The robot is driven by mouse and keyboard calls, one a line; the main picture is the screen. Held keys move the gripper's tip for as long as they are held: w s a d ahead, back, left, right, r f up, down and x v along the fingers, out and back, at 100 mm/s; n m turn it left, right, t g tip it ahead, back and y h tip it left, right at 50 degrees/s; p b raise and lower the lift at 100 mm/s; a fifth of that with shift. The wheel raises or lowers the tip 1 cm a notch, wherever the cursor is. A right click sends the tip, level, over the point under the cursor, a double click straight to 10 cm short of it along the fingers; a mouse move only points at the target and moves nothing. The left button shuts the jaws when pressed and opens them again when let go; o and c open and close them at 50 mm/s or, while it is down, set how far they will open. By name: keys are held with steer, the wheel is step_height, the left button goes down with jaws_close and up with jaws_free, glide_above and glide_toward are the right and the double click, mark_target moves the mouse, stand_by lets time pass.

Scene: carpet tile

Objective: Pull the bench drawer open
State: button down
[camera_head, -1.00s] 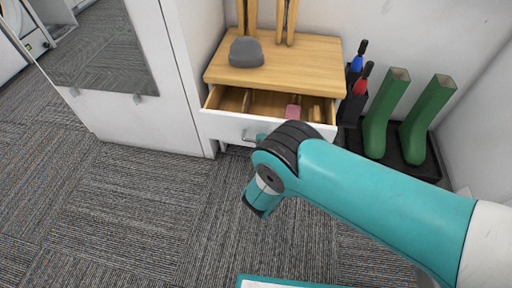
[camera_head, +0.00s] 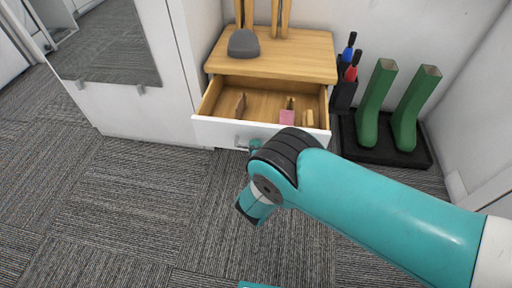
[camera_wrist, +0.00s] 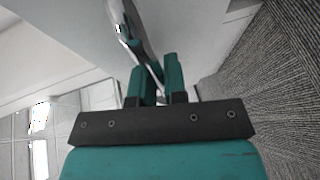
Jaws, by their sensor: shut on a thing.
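The bench drawer (camera_head: 222,131) has a white front and a pale wooden inside, and it stands well out from the wooden bench (camera_head: 290,58). A metal bar handle (camera_head: 240,142) is on its front. In the wrist view, my gripper (camera_wrist: 157,76) is shut on the handle (camera_wrist: 128,28), which passes between the two teal fingers. In the head view my teal arm hides most of the gripper and the right part of the drawer front. In the drawer lie a pink block (camera_head: 287,117), a brown wooden piece (camera_head: 240,104) and other small wooden pieces.
A grey cap (camera_head: 243,43) sits on the bench top. Green boots (camera_head: 376,105) stand on a black tray (camera_head: 386,152) at the right, beside a black holder with red- and blue-handled items (camera_head: 346,92). A white cabinet (camera_head: 150,115) stands left. Carpet in front is clear.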

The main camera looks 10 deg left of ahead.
steer(key=shift+d, duration=0.1)
steer(key=c, duration=1.2)
jaws_free()
steer(key=shift+p+v, duration=8.65)
steer(key=shift+v, duration=0.05)
